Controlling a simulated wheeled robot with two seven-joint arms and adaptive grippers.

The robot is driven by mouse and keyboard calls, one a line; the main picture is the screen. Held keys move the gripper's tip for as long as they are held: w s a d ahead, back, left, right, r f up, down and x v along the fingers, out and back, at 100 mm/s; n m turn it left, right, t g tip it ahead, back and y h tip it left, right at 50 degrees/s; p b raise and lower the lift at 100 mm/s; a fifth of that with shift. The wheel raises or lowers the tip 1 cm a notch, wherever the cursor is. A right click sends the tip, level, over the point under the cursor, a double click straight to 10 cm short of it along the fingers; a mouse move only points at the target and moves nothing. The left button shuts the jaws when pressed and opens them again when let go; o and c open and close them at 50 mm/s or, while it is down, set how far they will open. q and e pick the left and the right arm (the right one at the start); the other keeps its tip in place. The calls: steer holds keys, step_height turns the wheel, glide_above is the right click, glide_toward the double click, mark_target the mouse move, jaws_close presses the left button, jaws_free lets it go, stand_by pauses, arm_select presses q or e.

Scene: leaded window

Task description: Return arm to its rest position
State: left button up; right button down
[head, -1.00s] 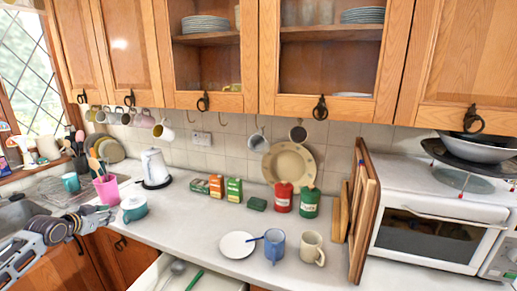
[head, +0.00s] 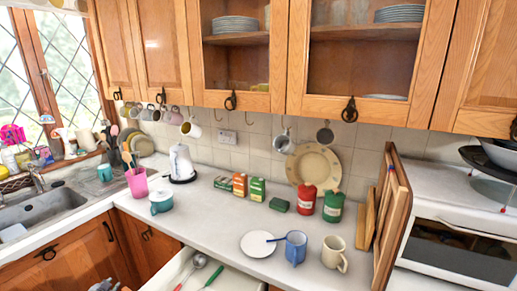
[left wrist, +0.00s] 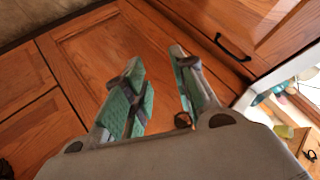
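My left gripper (left wrist: 157,58) shows in the left wrist view with its two green-padded fingers spread apart and nothing between them. It hangs in front of the wooden cabinet doors (left wrist: 75,55), below counter height. In the head view only a small grey piece of my left arm shows at the bottom edge, at the lower left. My right gripper is in neither view.
An open drawer (head: 178,267) with a ladle (head: 199,262) and other utensils juts out below the counter (head: 210,215). A pink utensil cup (head: 137,183), teal pot (head: 161,203), white plate (head: 256,246), blue mug (head: 296,247) and cream mug (head: 334,254) stand on it.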

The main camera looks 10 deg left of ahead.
arm_select(q)
steer(key=s+d+f+g+h, duration=0.1)
steer(key=s+d+f+g, duration=0.1)
steer(key=s+d+f, duration=0.5)
steer(key=s+d+f+g, duration=0.1)
steer(key=s+d+f, duration=0.2)
steer(key=s+f, duration=0.7)
steer(key=s+d+f+g+h, duration=0.1)
steer(key=s+d+f+g, duration=0.1)
steer(key=s+d+f, duration=0.65)
steer(key=s+d+f+g+h, duration=0.1)
steer(key=s+d+f, duration=0.3)
steer(key=s+d, duration=0.4)
steer(key=s+d+f+g+h, duration=0.1)
steer(key=s+d+f, duration=0.2)
steer(key=s+d, duration=0.5)
steer(key=s+d+f+g+h, duration=0.1)
steer(key=s+d+f, duration=0.3)
steer(key=s+d, duration=0.4)
steer(key=shift+s+d+f, duration=0.3)
steer(key=shift+d, duration=0.2)
